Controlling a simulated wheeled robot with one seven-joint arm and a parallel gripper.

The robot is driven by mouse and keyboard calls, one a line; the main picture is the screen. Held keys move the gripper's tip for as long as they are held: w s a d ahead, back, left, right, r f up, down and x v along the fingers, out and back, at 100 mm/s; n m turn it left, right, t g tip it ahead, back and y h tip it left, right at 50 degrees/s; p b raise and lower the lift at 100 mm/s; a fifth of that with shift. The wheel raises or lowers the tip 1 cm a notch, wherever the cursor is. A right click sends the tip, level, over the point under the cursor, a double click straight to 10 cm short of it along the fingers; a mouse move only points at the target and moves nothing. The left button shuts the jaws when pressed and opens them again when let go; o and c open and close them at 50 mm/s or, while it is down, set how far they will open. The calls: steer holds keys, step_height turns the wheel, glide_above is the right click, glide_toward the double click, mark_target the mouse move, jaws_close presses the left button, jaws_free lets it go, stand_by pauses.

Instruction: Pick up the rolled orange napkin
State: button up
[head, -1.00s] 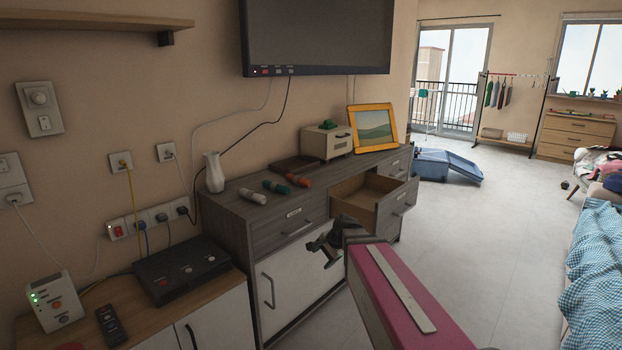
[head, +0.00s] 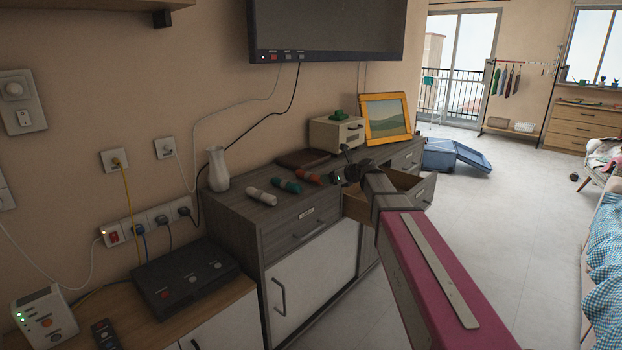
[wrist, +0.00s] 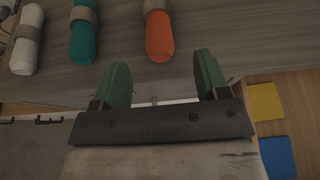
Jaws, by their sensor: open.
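The rolled orange napkin (head: 308,178) lies on the grey dresser top (head: 250,212), rightmost in a row of three rolls. In the wrist view the orange napkin (wrist: 159,37) has a beige band and lies beyond my fingertips, roughly between their lines. My gripper (head: 343,168) is at the dresser's front edge, just right of the orange napkin. The wrist view shows my gripper (wrist: 163,78) with its green fingers spread apart and nothing between them. The teal roll (head: 286,186) and the white roll (head: 261,196) lie to the left of the orange one.
An open drawer (head: 424,190) sticks out beneath my arm. A white vase (head: 217,170), a dark tray (head: 302,158), a cream box (head: 336,132) and a yellow picture frame (head: 386,119) stand on the dresser. In the wrist view, yellow (wrist: 265,102) and blue (wrist: 277,157) squares lie at the right.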

mark_target(316, 177)
steer(key=x, duration=0.8)
steer(key=shift+a+r, duration=0.1)
steer(key=shift+a, duration=0.05)
steer(key=c, duration=1)
